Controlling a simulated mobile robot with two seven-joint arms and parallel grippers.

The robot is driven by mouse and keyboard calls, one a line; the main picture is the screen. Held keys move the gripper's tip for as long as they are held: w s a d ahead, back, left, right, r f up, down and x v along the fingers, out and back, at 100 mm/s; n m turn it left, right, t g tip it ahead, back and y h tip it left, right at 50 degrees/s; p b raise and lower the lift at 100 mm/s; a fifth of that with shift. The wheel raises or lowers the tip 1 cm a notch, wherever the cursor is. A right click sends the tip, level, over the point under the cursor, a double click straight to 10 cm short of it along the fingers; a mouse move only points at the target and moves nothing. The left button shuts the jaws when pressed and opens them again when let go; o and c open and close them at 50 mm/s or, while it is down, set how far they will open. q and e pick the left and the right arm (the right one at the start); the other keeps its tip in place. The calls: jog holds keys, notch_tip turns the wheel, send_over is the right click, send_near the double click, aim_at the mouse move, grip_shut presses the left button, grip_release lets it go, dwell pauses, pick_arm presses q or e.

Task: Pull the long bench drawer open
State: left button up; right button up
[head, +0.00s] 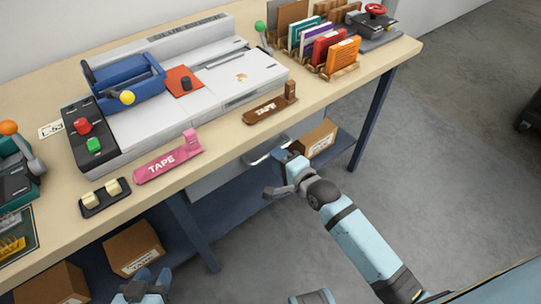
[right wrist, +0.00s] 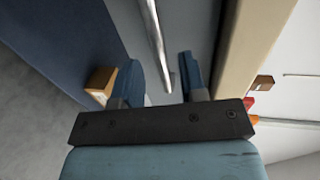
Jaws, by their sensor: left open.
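The long drawer shows its grey front (head: 222,178) under the bench top, with a metal bar handle (head: 262,156). My right gripper (head: 277,173) is at the right end of this handle. In the right wrist view the handle (right wrist: 156,40) runs down between the two spread fingers of my right gripper (right wrist: 158,70), with gaps on both sides. The drawer looks shut, its front under the bench edge. My left gripper (head: 143,288) is low at the bottom edge of the head view, open, away from the drawer.
The bench top (head: 230,140) carries a machine (head: 210,80), a pink tape holder (head: 168,158) and a brown tape holder (head: 270,105). Cardboard boxes (head: 133,248) stand on the blue lower shelf (head: 235,212). A blue leg (head: 371,118) stands at right. The floor in front is clear.

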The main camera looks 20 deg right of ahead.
jog(key=shift+x, duration=1.95)
grip_shut()
